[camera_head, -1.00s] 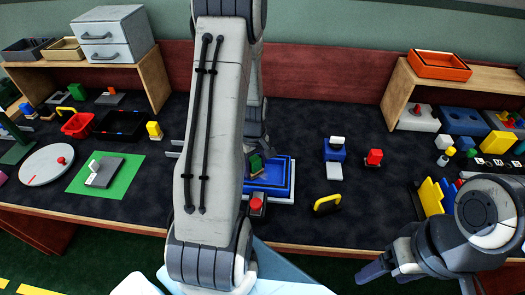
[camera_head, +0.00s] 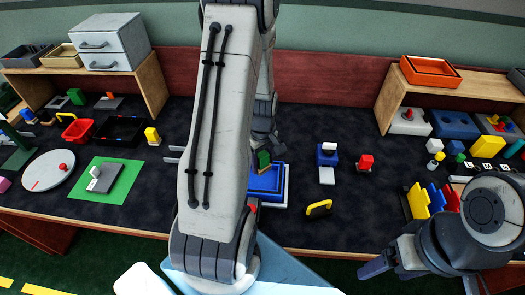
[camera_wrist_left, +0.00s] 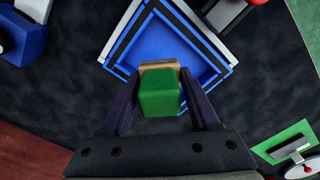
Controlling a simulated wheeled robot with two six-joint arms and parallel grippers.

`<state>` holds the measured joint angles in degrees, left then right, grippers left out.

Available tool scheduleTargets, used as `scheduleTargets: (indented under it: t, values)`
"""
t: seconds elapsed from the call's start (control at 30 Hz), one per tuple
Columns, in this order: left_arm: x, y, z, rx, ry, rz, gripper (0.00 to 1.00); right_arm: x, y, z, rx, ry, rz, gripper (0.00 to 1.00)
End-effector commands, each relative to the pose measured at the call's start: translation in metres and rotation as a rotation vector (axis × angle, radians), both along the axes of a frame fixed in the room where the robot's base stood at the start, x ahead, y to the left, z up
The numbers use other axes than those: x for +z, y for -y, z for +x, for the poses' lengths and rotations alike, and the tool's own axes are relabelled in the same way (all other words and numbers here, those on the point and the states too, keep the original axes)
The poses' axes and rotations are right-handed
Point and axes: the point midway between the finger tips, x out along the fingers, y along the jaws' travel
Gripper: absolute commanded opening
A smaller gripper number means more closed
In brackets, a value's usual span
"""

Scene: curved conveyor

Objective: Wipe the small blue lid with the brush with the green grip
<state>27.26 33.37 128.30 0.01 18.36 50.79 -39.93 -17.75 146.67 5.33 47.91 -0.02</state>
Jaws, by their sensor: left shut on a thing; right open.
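The brush with the green grip is held in my left gripper (camera_wrist_left: 160,108). In the left wrist view its green grip (camera_wrist_left: 160,98) is between the two dark fingers, with a tan part at its far end. In the head view the brush (camera_head: 263,160) shows at the back of a blue square, rimmed piece with a pale border (camera_head: 266,184). This blue piece (camera_wrist_left: 150,45) also lies beyond the brush in the left wrist view. I cannot tell whether it is the small blue lid, or whether the brush touches it. My right gripper (camera_head: 420,278) is open and empty at the lower right.
A yellow-handled black thing (camera_head: 319,208) lies right of the blue piece. Behind it stand a blue block with a white top (camera_head: 327,155) and a red piece (camera_head: 365,161). My left arm hides part of the table. The dark table's middle right is fairly clear.

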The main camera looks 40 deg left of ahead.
Motion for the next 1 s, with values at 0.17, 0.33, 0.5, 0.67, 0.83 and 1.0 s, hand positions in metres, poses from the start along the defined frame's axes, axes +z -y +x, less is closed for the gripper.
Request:
scheduleTargets:
  t: [0.17,0.33,0.5,0.67,0.83,1.0]
  values:
    - [0.02,0.0,0.0,-0.001,0.0,0.0,0.01,0.019,0.0,0.0,0.0,0.0,0.0,0.77]
    - [0.026,0.001,0.0,-0.001,0.0,0.0,0.01,0.023,0.0,0.0,0.0,0.0,0.0,0.77]
    - [0.024,0.001,0.0,-0.001,0.0,0.0,0.01,0.022,0.0,0.0,0.0,0.0,0.0,0.77]
    - [0.024,0.001,0.001,-0.001,0.0,0.0,0.01,0.022,0.0,0.0,0.0,0.0,0.0,0.77]
    - [0.024,0.001,0.001,-0.003,0.0,0.0,0.01,0.022,0.0,0.0,0.0,0.0,0.0,0.77]
    - [0.021,0.019,0.008,-0.159,0.0,0.0,0.01,0.022,0.0,0.0,0.0,0.0,0.0,0.77]
